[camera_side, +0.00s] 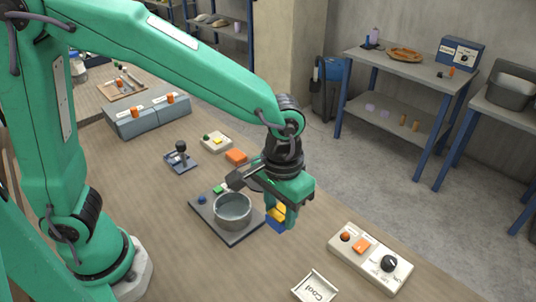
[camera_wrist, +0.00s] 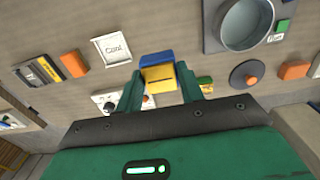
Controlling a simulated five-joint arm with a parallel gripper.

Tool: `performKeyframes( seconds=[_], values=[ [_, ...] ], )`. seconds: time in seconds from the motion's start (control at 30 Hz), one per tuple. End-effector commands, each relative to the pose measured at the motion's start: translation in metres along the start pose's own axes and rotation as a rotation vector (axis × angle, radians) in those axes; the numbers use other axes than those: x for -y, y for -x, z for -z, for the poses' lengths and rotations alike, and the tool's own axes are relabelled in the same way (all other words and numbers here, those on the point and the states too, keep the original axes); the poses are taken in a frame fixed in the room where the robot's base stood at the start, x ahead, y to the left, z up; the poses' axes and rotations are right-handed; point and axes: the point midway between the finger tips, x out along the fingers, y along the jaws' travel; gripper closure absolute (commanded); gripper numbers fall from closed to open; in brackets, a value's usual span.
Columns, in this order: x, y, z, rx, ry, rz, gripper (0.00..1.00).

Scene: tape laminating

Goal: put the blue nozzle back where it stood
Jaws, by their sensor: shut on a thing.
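My gripper (camera_side: 282,207) is over the wooden table, pointing down, just right of the metal cup. It is shut on a small piece with a yellow part and a blue part, which I take for the blue nozzle (camera_side: 277,226). In the wrist view my gripper (camera_wrist: 158,80) has its two green fingers on either side of this nozzle (camera_wrist: 157,60), with the yellow part nearer the camera and the blue part beyond it. The side view does not make clear whether the blue end touches the table.
A dark plate (camera_side: 231,239) carries the metal cup (camera_side: 233,209), close left of my gripper. A control box (camera_side: 370,258) with a knob stands to the right. A "Cool" card (camera_side: 315,288) lies in front. The table between the plate and control box looks mostly clear.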

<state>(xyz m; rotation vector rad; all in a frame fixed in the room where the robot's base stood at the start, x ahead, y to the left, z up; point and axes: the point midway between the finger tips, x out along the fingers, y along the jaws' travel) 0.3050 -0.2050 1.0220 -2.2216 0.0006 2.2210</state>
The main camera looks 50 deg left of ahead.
Motion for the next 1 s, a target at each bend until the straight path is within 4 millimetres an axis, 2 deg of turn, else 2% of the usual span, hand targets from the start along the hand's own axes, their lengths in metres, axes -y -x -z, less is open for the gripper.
performKeyframes(
  seconds=[0.2,0.43,0.77,1.0],
  values=[
    [-0.029,-0.009,0.031,0.002,0.0,0.001,0.88],
    [-0.047,-0.016,0.05,0.0,0.0,0.0,0.88],
    [-0.051,-0.018,0.055,0.0,0.001,0.0,0.88],
    [-0.04,-0.029,0.069,0.001,0.004,0.001,0.88]
  ],
)
